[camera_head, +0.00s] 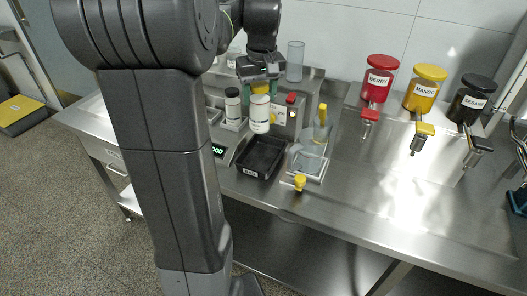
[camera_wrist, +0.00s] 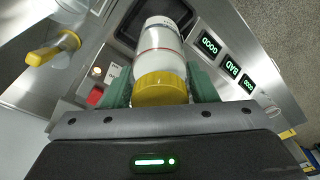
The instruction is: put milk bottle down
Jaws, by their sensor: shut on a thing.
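The milk bottle (camera_head: 260,115) is white with a yellow cap. My gripper (camera_head: 260,87) is shut on it from above, with green fingers on both sides near the cap. The bottle hangs over the steel bench, just behind a black tray; I cannot tell how high its base is. In the wrist view the bottle (camera_wrist: 160,42) and its yellow cap (camera_wrist: 160,90) sit between the fingers of my gripper (camera_wrist: 166,84), pointing toward the black tray.
The black tray (camera_head: 243,169) has a label on its front. A black-capped white bottle (camera_head: 233,107) stands left of the held bottle. A clear vessel with a yellow tap (camera_head: 309,160) is on the right. Red, yellow and black dispensers (camera_head: 425,90) stand farther right. Green-lit displays (camera_wrist: 209,43) are beside the tray.

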